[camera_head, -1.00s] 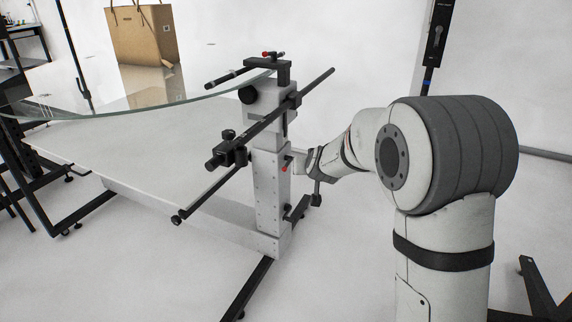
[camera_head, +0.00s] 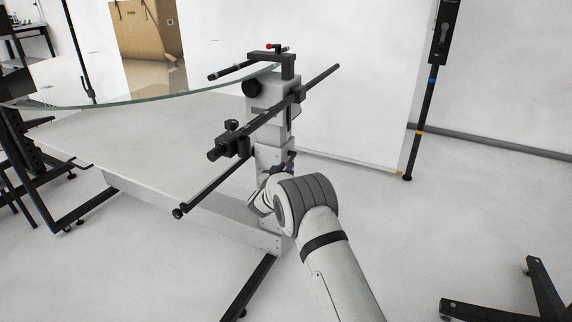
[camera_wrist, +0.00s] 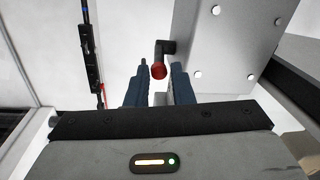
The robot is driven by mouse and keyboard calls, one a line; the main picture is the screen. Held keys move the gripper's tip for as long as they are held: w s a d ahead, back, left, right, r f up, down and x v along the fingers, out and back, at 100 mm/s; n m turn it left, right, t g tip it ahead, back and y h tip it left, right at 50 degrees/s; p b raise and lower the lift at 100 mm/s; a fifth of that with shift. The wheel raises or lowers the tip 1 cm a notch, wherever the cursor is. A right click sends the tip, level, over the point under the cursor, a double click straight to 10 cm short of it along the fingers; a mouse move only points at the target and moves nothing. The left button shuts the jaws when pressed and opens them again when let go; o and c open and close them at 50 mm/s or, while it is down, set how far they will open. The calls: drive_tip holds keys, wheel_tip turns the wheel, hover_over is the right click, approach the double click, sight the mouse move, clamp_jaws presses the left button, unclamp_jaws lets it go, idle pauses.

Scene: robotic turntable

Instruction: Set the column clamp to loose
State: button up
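The column clamp shows in the wrist view as a black bent lever with a red end (camera_wrist: 158,71), beside a light grey column plate (camera_wrist: 225,45). My gripper (camera_wrist: 160,67) has its two dark blue fingers apart, one on each side of the red end. A gap shows on both sides, and no grip is visible. In the head view the grey column (camera_head: 272,128) stands upright, and my arm reaches its lower part. There my wrist hides most of the gripper and the clamp.
A black crossbar (camera_head: 318,84) sticks out from the column above my arm, with a small black clamp block (camera_head: 232,146) on it. A glass disc (camera_head: 150,98) lies above a white table panel (camera_head: 190,125). A black stand (camera_head: 418,125) is at right.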

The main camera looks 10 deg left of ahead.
sight(289, 161)
drive_tip(key=shift+b+x, duration=0.4)
drive_tip(key=shift+x, duration=1.75)
clamp_jaws()
